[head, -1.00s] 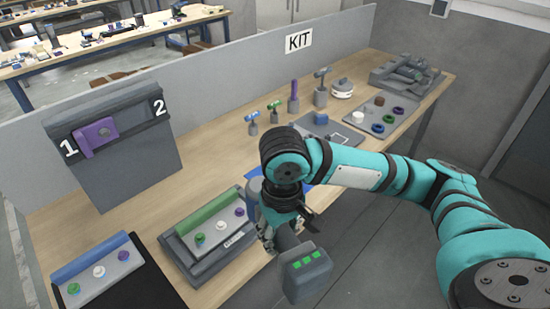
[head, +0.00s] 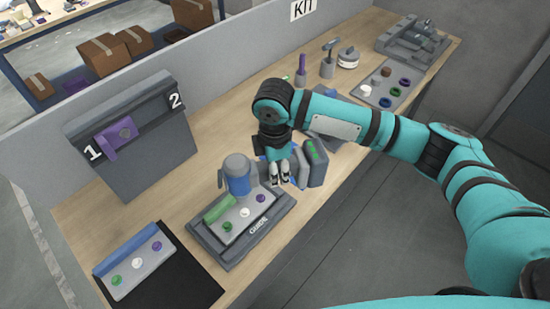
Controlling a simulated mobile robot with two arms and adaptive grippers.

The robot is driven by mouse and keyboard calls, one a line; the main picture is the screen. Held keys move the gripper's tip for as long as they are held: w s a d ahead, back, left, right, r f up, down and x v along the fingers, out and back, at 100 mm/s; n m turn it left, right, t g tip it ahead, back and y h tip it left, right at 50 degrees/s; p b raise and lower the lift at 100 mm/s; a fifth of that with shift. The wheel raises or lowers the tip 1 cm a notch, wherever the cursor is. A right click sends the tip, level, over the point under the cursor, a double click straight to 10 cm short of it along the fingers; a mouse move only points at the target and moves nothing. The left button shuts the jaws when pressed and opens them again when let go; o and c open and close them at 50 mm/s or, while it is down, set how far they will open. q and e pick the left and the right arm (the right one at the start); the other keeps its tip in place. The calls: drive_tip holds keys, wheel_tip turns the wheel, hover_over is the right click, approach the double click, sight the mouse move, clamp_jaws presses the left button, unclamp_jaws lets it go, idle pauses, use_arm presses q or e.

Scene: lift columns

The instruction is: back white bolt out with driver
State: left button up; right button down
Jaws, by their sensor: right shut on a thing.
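My right gripper (head: 280,172) is shut on the driver's handle. The driver has a blue and grey body (head: 238,180) that stands about upright over the guide fixture's back side, and a grey battery (head: 314,162) with green lights to the right. The fixture (head: 226,260), marked GUIDE, holds a plate with a green bar (head: 217,208) and a green bolt (head: 227,226), a white bolt (head: 244,212) and a purple bolt (head: 261,198). The driver's body is just behind the white bolt in the picture; its tip is hidden and contact cannot be told. My left gripper is not in view.
A plate with a blue bar (head: 128,248) and three bolts lies on a black mat (head: 190,285) at left. A grey stand (head: 140,165) marked 1 and 2 is behind. A tray of coloured parts (head: 376,98) and tools are at the back right.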

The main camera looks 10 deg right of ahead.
drive_tip(key=shift+w+a+r+n, duration=0.1)
drive_tip(key=shift+w+a+n, duration=0.1)
drive_tip(key=shift+w+n, duration=0.1)
drive_tip(key=shift+f+b, duration=0.3)
drive_tip(key=shift+f, duration=0.05)
drive_tip(key=shift+f+b, duration=0.2)
drive_tip(key=shift+b, duration=0.1)
drive_tip(key=shift+f+b, duration=0.3)
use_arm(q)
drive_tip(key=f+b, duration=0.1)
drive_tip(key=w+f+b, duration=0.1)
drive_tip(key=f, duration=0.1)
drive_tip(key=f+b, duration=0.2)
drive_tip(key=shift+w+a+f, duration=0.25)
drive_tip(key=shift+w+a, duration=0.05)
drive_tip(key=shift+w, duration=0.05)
use_arm(e)
wheel_tip(320, 180, down, 5)
drive_tip(key=shift+f, duration=0.1)
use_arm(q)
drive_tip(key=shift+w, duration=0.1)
